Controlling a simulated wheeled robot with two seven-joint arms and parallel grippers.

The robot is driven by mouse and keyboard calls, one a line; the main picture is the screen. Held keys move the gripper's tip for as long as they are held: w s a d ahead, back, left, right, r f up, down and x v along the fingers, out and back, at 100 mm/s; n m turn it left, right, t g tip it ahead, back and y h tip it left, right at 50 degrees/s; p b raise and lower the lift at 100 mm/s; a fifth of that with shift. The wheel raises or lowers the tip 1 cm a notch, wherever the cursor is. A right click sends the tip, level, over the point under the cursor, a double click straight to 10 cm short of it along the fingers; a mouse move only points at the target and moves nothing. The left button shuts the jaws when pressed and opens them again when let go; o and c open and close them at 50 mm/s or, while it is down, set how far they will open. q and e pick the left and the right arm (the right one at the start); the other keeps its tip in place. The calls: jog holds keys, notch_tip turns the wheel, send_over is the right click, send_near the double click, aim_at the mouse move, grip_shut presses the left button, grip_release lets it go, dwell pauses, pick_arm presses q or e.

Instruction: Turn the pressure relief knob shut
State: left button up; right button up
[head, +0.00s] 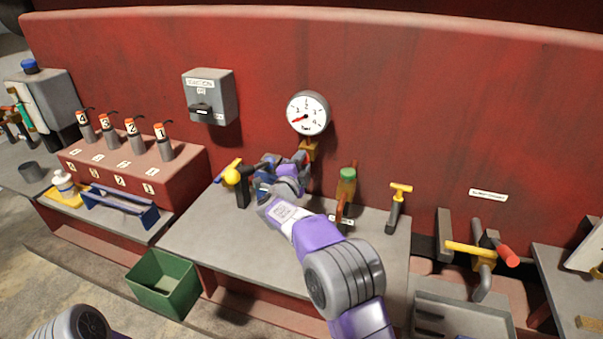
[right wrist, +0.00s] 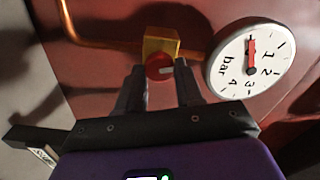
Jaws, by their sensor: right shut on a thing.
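The pressure relief knob (right wrist: 158,66) is small, round and red with a pale mark, on the front of a brass block (right wrist: 162,42). The brass block (head: 310,148) also shows in the head view, just below the round white gauge (head: 308,113). My right gripper (head: 302,161) reaches the block from the lower left. In the right wrist view, its two dark fingers (right wrist: 159,77) are on either side of the knob and shut on it. They partly hide its sides. The gauge (right wrist: 248,60) has a red needle and stands right of the fingers. My left gripper is out of view.
A yellow-knobbed lever (head: 232,177) and a green-capped fitting (head: 347,182) stand near my right arm on the grey bench (head: 215,240). A yellow T-handle (head: 399,195) is farther right. A green bin (head: 163,284) is at the front left.

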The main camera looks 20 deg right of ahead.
jog(key=shift+m+b, duration=1.5)
jog(key=shift+m, duration=0.4)
jog(key=o, duration=1)
jog(key=shift+o, duration=0.2)
jog(key=v, duration=0.7)
jog(key=shift+s+a+p, duration=0.15)
jog(key=shift+s+p, duration=0.05)
jog(key=shift+p, duration=0.15)
